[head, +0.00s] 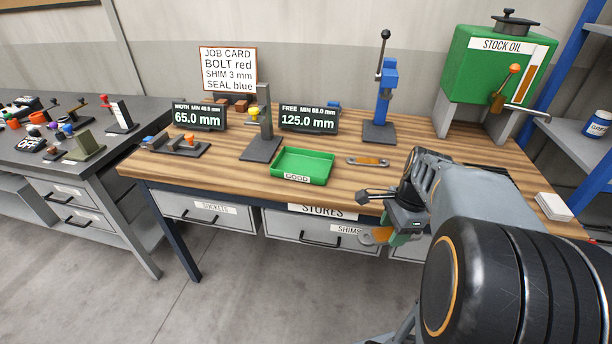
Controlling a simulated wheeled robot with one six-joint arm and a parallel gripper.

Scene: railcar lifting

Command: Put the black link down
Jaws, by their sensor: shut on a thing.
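My gripper (396,234) is at the end of my arm, in front of the bench's front edge and the drawers. It is shut on a link (373,237). The link's visible end is rounded and grey with an orange-brown patch, and it points left, clear of the bench top. I see no plainly black link, and the rest of the held one is hidden by my gripper. A similar flat link (354,160), grey with an orange-brown middle, lies on the wooden bench (440,165), right of the green tray.
The green GOOD tray (305,160) looks empty. Two gauge displays (198,117) (309,118), a grey stand (262,130) and a blue press (387,90) stand behind. A green oil tank (480,65) is at the back right. A white stack (553,206) lies at the right edge.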

